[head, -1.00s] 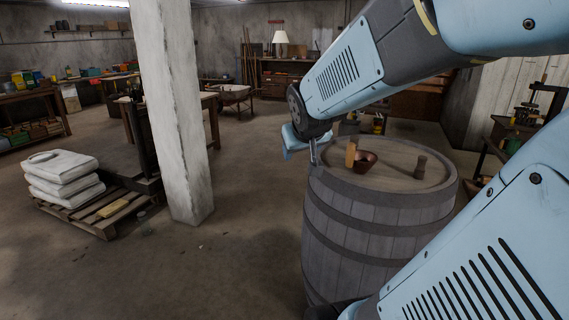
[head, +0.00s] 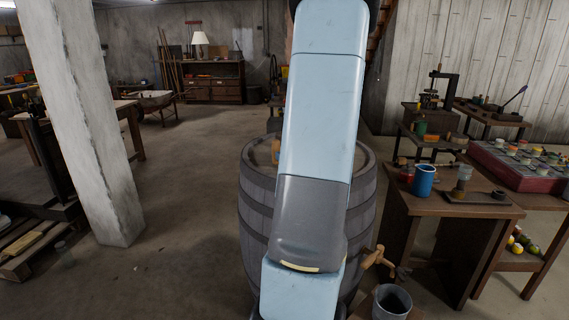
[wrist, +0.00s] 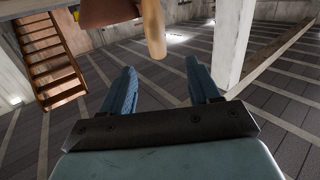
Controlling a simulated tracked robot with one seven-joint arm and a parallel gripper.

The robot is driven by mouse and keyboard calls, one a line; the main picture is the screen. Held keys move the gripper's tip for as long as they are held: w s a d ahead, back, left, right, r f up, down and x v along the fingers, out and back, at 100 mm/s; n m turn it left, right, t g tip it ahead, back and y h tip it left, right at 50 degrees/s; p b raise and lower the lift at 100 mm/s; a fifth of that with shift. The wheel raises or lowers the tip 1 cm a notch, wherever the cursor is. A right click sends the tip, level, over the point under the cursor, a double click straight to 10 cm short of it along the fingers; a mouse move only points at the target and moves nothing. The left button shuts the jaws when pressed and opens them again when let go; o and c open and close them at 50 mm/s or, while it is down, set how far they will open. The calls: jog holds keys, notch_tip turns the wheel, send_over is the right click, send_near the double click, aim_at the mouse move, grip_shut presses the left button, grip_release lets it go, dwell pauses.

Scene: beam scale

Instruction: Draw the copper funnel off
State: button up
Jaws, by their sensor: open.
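The copper funnel (wrist: 108,12) shows as a brown shape cut off by the top edge of the wrist view. A pale wooden handle (wrist: 153,30) stands beside it, its end pointing toward my gripper. My gripper (wrist: 160,66) is open, with its two blue fingers apart and nothing between them. The handle's end lies just beyond the fingertips in the picture; I cannot tell the gap. In the head view the handle (head: 275,150) shows at the left edge of my arm, on top of the barrel (head: 258,205). My arm hides the funnel and gripper there.
A wooden tap (head: 377,259) sticks out of the barrel's lower right, above a dark bucket (head: 391,303). A table with a blue mug (head: 423,181) stands at the right. A white pillar (head: 88,130) stands left, with open floor between it and the barrel.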

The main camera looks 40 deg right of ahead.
jog(key=x, duration=1.2)
jog(key=shift+w+d+f+t, duration=0.25)
jog(key=shift+w+d+t, duration=0.05)
jog(key=shift+c, duration=0.4)
grip_shut()
